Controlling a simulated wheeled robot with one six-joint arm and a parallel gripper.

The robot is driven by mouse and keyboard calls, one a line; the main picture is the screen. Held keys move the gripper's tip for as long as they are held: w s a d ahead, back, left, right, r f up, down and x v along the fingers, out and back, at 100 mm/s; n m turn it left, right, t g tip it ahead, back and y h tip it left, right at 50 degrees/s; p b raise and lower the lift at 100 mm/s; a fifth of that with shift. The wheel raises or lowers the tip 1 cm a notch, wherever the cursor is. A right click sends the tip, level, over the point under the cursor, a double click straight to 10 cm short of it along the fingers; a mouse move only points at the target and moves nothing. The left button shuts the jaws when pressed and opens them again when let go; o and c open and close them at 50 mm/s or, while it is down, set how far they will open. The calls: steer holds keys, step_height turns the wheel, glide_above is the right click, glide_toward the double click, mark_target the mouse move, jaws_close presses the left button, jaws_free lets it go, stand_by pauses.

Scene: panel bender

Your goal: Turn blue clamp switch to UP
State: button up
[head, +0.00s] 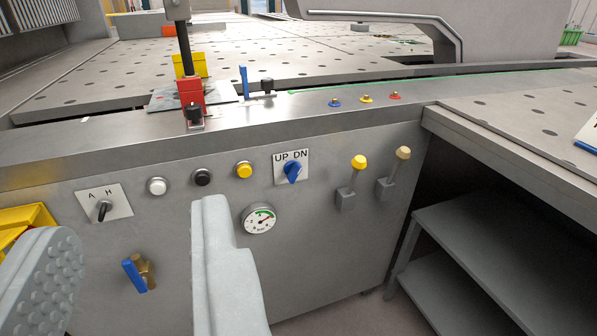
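The blue clamp switch (292,171) is a small blue knob on a white plate marked UP on the left and DN on the right. It sits on the grey front panel, right of the yellow button. The knob is tilted, but which mark it points to is hard to tell. My gripper (133,222) is open and empty, with its two grey fingers wide apart in the lower left. The right finger is below and left of the switch, apart from it in the picture. Nothing covers the switch.
Left of the switch are yellow (243,170), black (202,177) and white (157,187) buttons and an A/H selector (104,210). A gauge (259,219) is below it, two levers (352,180) to its right. A blue-handled valve (139,273) shows between my fingers.

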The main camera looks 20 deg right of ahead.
steer(key=w+d+f+m+h, duration=0.1)
steer(key=w+d+f, duration=0.2)
steer(key=w, duration=0.2)
steer(key=w+d+f+m+h, duration=0.1)
steer(key=w+d+f, duration=0.15)
steer(key=w, duration=0.35)
steer(key=m+y, duration=0.2)
steer(key=m, duration=0.2)
glide_toward(297, 175)
steer(key=shift+t, duration=0.3)
steer(key=w, duration=0.9)
steer(key=shift+w+d+f, duration=0.15)
steer(key=shift+w+f, duration=0.05)
steer(key=shift+w, duration=0.2)
steer(key=shift+c, duration=0.4)
jaws_close()
